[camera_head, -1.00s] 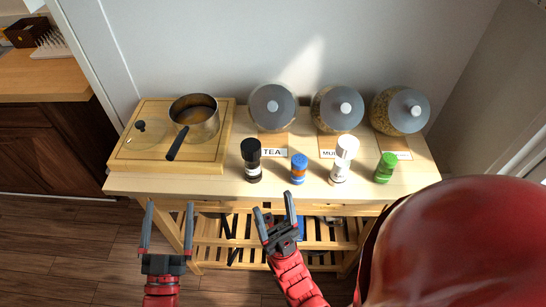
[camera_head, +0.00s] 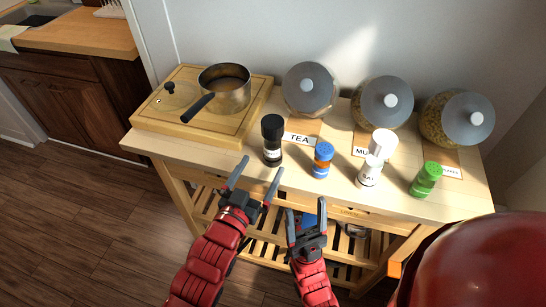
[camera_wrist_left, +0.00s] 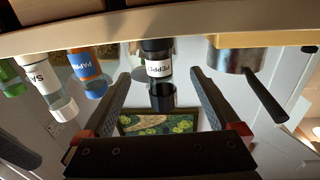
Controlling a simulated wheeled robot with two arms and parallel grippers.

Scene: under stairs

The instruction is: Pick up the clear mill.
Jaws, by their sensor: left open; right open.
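A mill with a black cap and a pepper label (camera_head: 272,141) stands upright near the front edge of the wooden table. A mill with a white cap and a salt label (camera_head: 371,172) stands further right. I cannot tell for certain which is the clear mill. My left gripper (camera_head: 257,172) is open and empty, just in front of the black-capped mill and not touching it. In the left wrist view, which is upside down, that mill (camera_wrist_left: 160,68) shows between the open fingers. My right gripper (camera_head: 307,215) is open and empty, in front of the table, low.
A blue shaker with an orange label (camera_head: 322,162) stands between the mills, and a green shaker (camera_head: 426,180) at the right. Glass jars (camera_head: 312,88) line the back. A pot (camera_head: 224,90) sits on a wooden board (camera_head: 150,119) at the left.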

